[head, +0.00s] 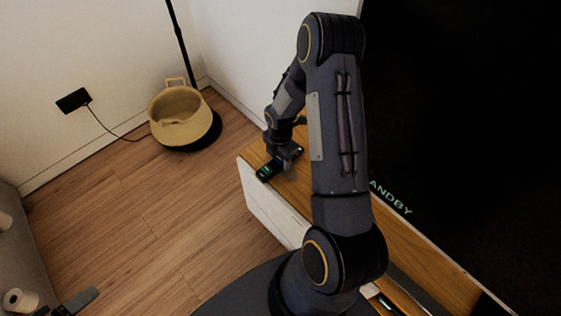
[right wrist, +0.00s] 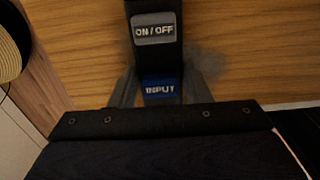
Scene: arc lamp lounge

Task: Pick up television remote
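The television remote (head: 265,173) is a dark, slim bar lying on the near end of the wooden television cabinet (head: 254,155). In the right wrist view the remote (right wrist: 154,60) shows a grey ON/OFF button and a blue INPUT button. My right gripper (head: 284,158) is down at the remote, pointing at the cabinet top. In the right wrist view its fingers (right wrist: 160,88) lie against both sides of the remote beside the INPUT button, with no gap seen. The remote's lower end is hidden behind the gripper body.
A large dark television (head: 470,110) stands along the right, behind my right arm. A woven basket (head: 178,118) sits on the floor by a black lamp pole (head: 180,42). A white roll (head: 20,300) shows at lower left. The wooden floor (head: 120,210) between is clear.

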